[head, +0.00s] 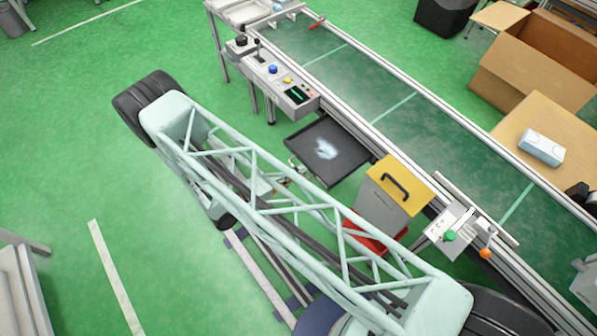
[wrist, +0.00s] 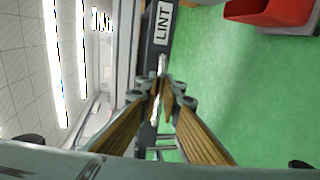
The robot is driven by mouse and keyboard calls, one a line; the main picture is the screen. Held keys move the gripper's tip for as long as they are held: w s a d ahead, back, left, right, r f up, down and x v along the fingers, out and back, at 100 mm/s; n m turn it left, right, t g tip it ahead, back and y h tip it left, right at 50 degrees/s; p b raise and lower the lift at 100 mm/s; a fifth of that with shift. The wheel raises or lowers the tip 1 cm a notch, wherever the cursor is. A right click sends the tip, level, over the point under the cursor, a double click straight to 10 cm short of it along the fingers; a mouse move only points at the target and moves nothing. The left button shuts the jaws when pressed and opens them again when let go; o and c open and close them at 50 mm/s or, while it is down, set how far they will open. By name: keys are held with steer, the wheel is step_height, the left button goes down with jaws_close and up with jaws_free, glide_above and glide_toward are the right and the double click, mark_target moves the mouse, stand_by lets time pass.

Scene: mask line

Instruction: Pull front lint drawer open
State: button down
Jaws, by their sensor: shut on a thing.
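The front lint drawer (head: 338,168) is a dark, shallow tray that stands out from the near side of the conveyor in the head view. A pale, whitish clump of lint (head: 326,149) lies in it. In the wrist view its dark front (wrist: 152,53) carries a white "LINT" label (wrist: 163,23) and a silver bar handle (wrist: 162,64). My gripper (wrist: 161,95) is shut on the handle, with the fingers on both sides of the bar. In the head view my arm's truss hides most of my gripper.
A grey bin with a yellow lid (head: 408,178) stands right of the drawer, beside a red container (head: 372,238); red also shows in the wrist view. A control panel (head: 284,85) is mounted above and left of the drawer. The green floor on the left is mostly clear.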

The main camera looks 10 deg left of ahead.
steer(key=c, duration=2.9)
jaws_free()
steer(key=shift+o, duration=0.2)
steer(key=v, duration=1.2)
steer(key=shift+a, duration=0.1)
steer(key=shift+r, duration=0.15)
